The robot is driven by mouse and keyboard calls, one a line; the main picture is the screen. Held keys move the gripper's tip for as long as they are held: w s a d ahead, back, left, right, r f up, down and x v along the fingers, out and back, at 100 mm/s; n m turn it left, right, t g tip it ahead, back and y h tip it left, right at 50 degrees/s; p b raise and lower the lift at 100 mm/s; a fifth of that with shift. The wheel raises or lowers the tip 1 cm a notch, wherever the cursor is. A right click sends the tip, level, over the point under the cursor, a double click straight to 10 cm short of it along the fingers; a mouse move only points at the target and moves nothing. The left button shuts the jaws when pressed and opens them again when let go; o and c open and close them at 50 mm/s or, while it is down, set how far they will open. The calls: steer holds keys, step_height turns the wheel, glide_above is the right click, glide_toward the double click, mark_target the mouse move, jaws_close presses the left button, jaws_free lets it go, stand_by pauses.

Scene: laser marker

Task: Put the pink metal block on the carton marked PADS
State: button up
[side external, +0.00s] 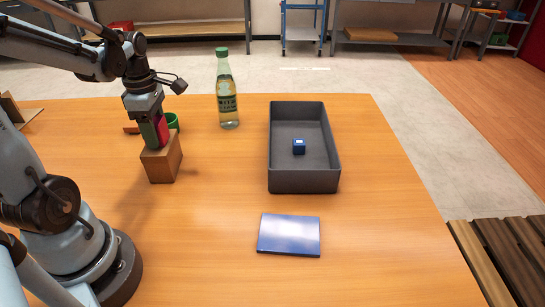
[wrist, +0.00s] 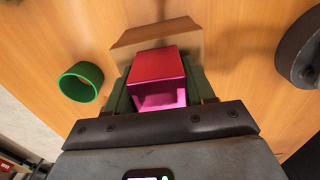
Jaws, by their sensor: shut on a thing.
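My gripper (side external: 155,135) points down at the left of the table and is shut on the pink metal block (side external: 163,131). The block also shows between the fingers in the wrist view (wrist: 160,68), with a red face and a bright pink face. A brown carton (side external: 162,167) stands upright directly beneath the block; part of its top shows in the wrist view (wrist: 158,36). The block's lower end is at the carton's top, but I cannot tell whether they touch. I see no readable PADS marking on the carton.
A green ring-like cup (wrist: 81,82) stands close behind the carton. A tall bottle (side external: 228,95) stands behind to the right. A dark grey tray (side external: 305,183) holds a small blue cube (side external: 299,148). A blue flat book (side external: 289,236) lies in front. Table between carton and tray is clear.

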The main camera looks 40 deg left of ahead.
steer(key=o, duration=1.3)
steer(key=shift+f, duration=0.15)
step_height(320, 180, up, 12)
steer(key=shift+f, duration=0.15)
steer(key=shift+r, duration=0.2)
steer(key=shift+d, duration=0.1)
steer(key=w+d+f+m+t, duration=0.1)
steer(key=d+f+m+t, duration=0.1)
steer(key=d+m, duration=0.3)
steer(key=w+d+f+m+t, duration=0.2)
steer(key=d+m, duration=0.4)
steer(key=m, duration=0.7)
steer(key=w+d+f+m+t, duration=0.1)
steer(key=d+f+m+t, duration=0.2)
steer(key=d+m, duration=0.3)
steer(key=shift+w+d+m, duration=0.1)
steer(key=shift+w+m, duration=0.05)
steer(key=shift+m, duration=0.6)
steer(key=shift+w+m, duration=0.15)
steer(key=shift+m, duration=0.6)
